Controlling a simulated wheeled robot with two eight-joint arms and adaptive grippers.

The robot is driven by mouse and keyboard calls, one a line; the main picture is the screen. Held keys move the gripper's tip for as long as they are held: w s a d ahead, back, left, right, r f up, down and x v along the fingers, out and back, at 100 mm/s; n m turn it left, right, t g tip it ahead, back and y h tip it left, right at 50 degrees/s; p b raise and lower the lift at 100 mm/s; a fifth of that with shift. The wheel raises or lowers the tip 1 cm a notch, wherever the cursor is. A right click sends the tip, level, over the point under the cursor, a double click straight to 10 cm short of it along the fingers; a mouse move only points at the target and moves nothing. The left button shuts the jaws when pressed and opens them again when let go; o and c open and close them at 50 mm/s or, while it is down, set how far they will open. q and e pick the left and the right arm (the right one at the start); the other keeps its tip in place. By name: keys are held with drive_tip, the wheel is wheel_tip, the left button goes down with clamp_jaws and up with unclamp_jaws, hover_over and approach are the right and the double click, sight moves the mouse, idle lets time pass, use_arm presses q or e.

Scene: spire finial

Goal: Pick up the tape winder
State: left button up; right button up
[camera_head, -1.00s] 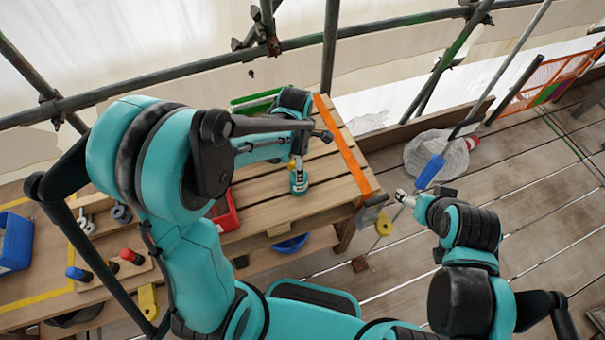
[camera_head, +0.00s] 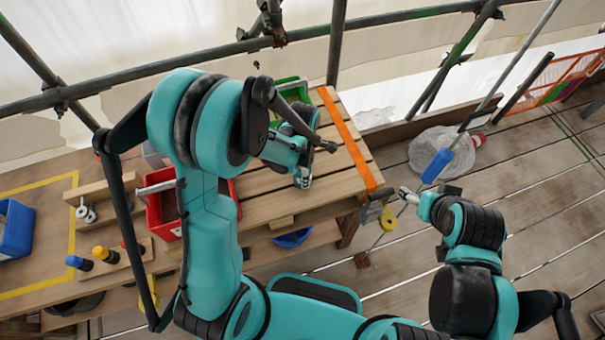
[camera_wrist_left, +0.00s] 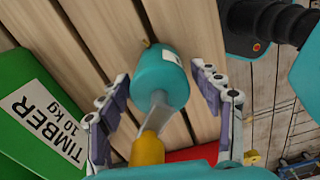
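I cannot tell for sure which thing is the tape winder. A teal cylinder with a pale neck and yellow tip (camera_wrist_left: 163,80) stands between the fingers of my left gripper (camera_wrist_left: 160,100) in the left wrist view, over the slatted table. The fingers are open, with gaps visible on both sides. In the head view, my left gripper (camera_head: 302,172) is above the table and largely hides the cylinder. A grey frame with a yellow disc (camera_head: 387,219) is at the table's right edge. My right gripper (camera_head: 406,194) is just right of it; its finger state is unclear.
A red bin (camera_head: 163,215) and a green "TIMBER 10 kg" bin (camera_wrist_left: 35,110) stand near the left gripper. An orange strip (camera_head: 347,140) crosses the slatted table (camera_head: 265,208). A blue bin (camera_head: 14,235) is far left. Scaffold poles (camera_head: 190,67) run behind.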

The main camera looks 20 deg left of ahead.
use_arm(q)
drive_tip(key=c, duration=0.8)
drive_tip(key=shift+c, duration=0.2)
drive_tip(key=shift+r, duration=0.1)
